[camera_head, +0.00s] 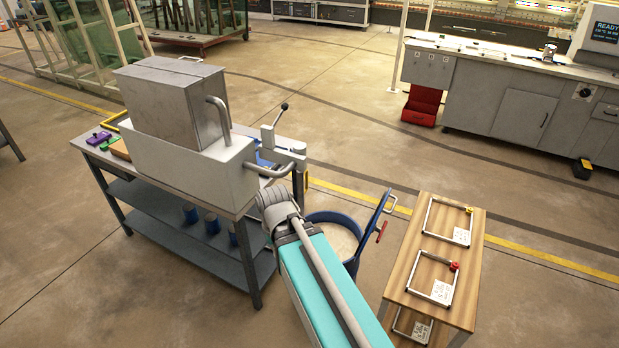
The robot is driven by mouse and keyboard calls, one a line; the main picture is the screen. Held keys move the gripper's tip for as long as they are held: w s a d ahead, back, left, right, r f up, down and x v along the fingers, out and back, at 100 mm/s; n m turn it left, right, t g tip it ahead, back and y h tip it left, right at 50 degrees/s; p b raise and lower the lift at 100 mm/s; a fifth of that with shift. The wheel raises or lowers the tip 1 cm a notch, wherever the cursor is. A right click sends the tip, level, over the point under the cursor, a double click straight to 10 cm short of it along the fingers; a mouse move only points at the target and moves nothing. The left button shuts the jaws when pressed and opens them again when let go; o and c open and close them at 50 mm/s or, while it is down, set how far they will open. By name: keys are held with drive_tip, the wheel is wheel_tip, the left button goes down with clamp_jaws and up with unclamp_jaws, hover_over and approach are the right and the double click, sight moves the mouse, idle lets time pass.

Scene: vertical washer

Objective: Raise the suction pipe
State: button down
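A white and grey box-shaped machine (178,140) stands on a grey workbench (190,208). One bent grey pipe (219,116) rises along its right side. Another bent pipe (272,171) runs out from its lower right side. I cannot tell for sure which one is the suction pipe. A lever with a dark knob (283,107) stands tilted behind the second pipe. My arm, with its teal link, reaches up from the bottom to a grey joint beside the bench's right end. The gripper's fingers do not show, and I see nothing held.
A blue round tub (333,222) stands on the floor right of my arm, with a blue handled frame (371,229) beside it. A wooden table (474,268) with metal frames is further right. A long grey counter (465,90) is behind. Open floor lies between.

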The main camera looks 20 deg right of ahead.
drive_tip(key=w+d+f+m+t+y+b, duration=0.1)
drive_tip(key=w+d+f+m+y+b, duration=0.15)
drive_tip(key=w+d+m+b, duration=0.35)
drive_tip(key=w+d+f+m+t+y+b, duration=0.1)
drive_tip(key=w+f+m, duration=0.25)
drive_tip(key=w, duration=0.35)
drive_tip(key=w+d+f+m+t+y+b, duration=0.25)
drive_tip(key=w+d+m+b, duration=0.2)
drive_tip(key=w, duration=0.25)
drive_tip(key=w+d+m+t+b, duration=0.1)
drive_tip(key=w+d+m+b, duration=0.1)
drive_tip(key=w+d+m, duration=0.2)
drive_tip(key=w+d+f+m+t+b, duration=0.1)
drive_tip(key=d+m, duration=0.4)
drive_tip(key=d, duration=0.5)
drive_tip(key=w+d+f+m+t+y+b, duration=0.1)
drive_tip(key=w+d+m+t+b, duration=0.2)
drive_tip(key=w+d+m+b, duration=0.2)
drive_tip(key=shift+w+d, duration=0.85)
drive_tip(key=shift+d, duration=0.05)
drive_tip(key=shift+w+a, duration=0.1)
drive_tip(key=b+x, duration=0.5)
drive_tip(key=x, duration=0.5)
drive_tip(key=shift+w+a+r+p, duration=0.1)
drive_tip(key=shift+r+p, duration=0.9)
drive_tip(key=shift+w+a+r+p, duration=0.1)
drive_tip(key=shift+r+p, duration=0.9)
